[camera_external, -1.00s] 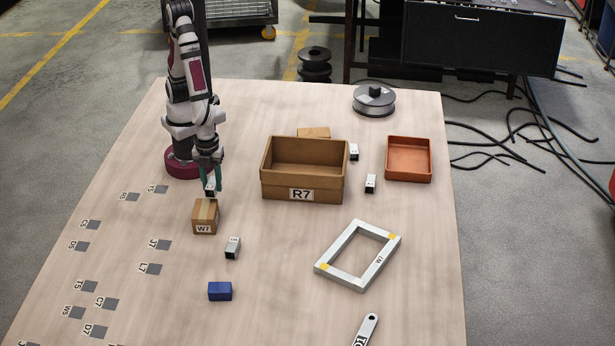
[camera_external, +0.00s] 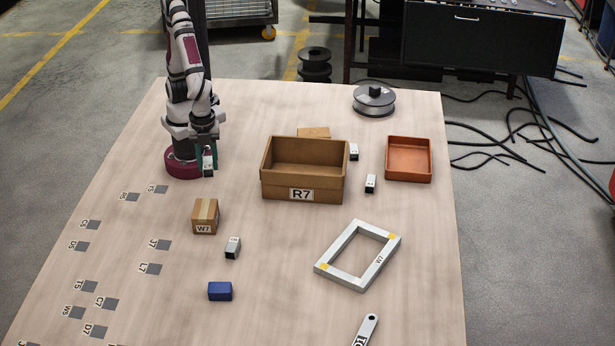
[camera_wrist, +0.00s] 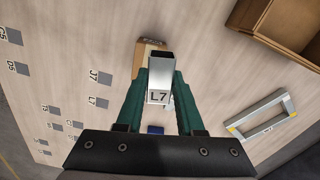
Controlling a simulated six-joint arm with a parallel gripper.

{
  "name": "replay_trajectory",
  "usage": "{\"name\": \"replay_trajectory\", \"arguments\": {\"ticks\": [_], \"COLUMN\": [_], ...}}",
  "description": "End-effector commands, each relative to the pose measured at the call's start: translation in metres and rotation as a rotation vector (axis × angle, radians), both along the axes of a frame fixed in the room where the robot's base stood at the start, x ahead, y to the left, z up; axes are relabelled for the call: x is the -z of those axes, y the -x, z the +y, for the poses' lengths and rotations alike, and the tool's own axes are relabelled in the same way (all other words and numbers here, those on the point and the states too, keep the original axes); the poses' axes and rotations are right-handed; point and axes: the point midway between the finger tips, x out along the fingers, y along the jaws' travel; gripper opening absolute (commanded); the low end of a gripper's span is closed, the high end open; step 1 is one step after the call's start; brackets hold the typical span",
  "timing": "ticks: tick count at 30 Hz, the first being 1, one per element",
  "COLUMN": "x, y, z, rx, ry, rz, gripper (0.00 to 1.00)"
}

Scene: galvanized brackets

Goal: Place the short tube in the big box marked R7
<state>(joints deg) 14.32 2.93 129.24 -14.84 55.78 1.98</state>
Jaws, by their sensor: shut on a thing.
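My gripper (camera_external: 207,160) is shut on a short square metal tube (camera_external: 208,167), held above the table to the left of the big box. In the wrist view the tube (camera_wrist: 160,78) stands between the green fingers (camera_wrist: 154,100) and bears the label L7. The big brown open box marked R7 (camera_external: 302,190) stands near the middle of the table and looks empty. Its corner also shows at the upper right of the wrist view (camera_wrist: 262,22). The box and the held tube are apart.
A small carton W7 (camera_external: 206,217), another metal tube (camera_external: 233,248) and a blue block (camera_external: 220,291) lie in front. A metal frame (camera_external: 330,275) lies at front right.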

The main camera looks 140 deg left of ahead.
Motion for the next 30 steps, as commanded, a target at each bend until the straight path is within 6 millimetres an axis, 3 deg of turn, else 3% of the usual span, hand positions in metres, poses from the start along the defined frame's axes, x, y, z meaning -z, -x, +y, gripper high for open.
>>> {"name": "replay_trajectory", "arguments": {"ticks": [5,10,18,24,28,30], "x": [-0.001,-0.002,0.001,0.002,0.003,0.015], "y": [-0.031,-0.057,-0.063,-0.053,-0.046,-0.046], "z": [0.045,0.112,0.231,0.28,0.302,0.302], "rx": [-0.252,-0.571,-1.054,-1.245,-1.33,-1.335], "ry": [0.0,0.001,0.0,-0.001,0.0,-0.001], "rz": [0.001,0.002,0.001,0.001,0.0,0.004], "gripper": [0.0,0.0,0.0,0.0,0.0,0.0]}}
